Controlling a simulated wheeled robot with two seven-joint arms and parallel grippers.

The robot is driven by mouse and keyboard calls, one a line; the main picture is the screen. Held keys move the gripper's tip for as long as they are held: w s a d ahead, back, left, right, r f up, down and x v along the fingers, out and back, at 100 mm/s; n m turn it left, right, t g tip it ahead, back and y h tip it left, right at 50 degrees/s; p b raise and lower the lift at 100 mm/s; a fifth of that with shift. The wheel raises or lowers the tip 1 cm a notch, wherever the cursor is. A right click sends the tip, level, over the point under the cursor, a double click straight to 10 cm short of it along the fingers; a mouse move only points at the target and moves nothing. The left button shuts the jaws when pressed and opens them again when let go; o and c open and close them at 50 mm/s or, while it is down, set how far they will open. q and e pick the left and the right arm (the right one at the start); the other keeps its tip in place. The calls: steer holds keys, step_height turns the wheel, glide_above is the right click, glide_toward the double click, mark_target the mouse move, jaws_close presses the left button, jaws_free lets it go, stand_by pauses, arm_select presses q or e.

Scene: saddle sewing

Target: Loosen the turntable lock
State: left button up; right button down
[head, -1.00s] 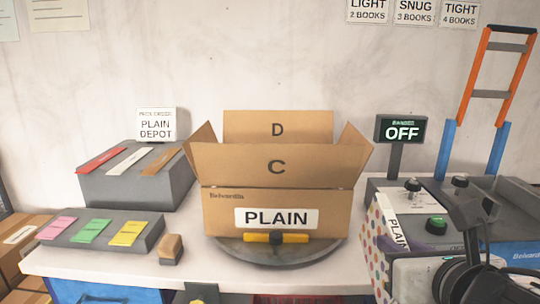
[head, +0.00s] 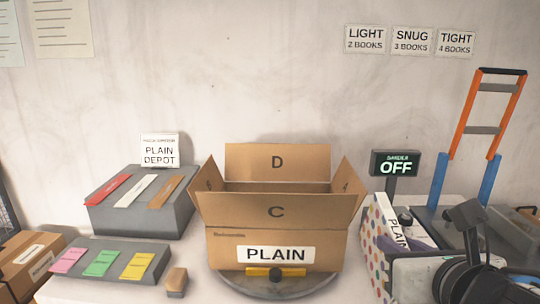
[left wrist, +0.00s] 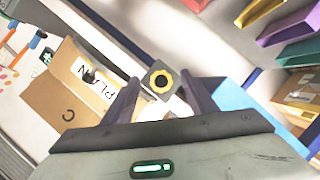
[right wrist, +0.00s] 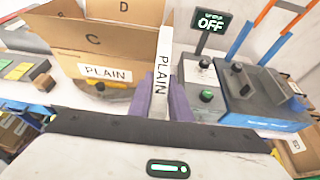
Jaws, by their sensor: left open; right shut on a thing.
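The turntable (head: 285,291) is a grey disc on the table. A yellow bar with a black knob (head: 277,272) sits at its front edge, below the open PLAIN carton (head: 225,248). My right gripper (right wrist: 163,92) is shut on a dotted book with a white PLAIN spine (right wrist: 161,70), which also shows in the head view (head: 380,238).
Depot blocks with coloured strips (head: 150,212) and a small wooden-topped block (head: 176,281) stand left of the turntable. A display reading OFF (head: 396,163) and a console with knobs (right wrist: 250,95) stand right. An orange and blue ladder-like frame (head: 483,120) rises behind.

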mark_target(394, 226)
steer(key=shift+r, duration=0.5)
step_height(394, 226, up, 2)
steer(key=shift+r+p, duration=0.1)
steer(key=shift+p, duration=1.15)
steer(key=shift+f, duration=0.25)
arm_select(q)
steer(key=m+y, duration=0.1)
steer(key=m, duration=0.1)
steer(key=m+y, duration=0.2)
steer(key=shift+d+r+m+g, duration=0.1)
steer(key=shift+r+m+g, duration=0.05)
steer(key=shift+m+g, duration=0.2)
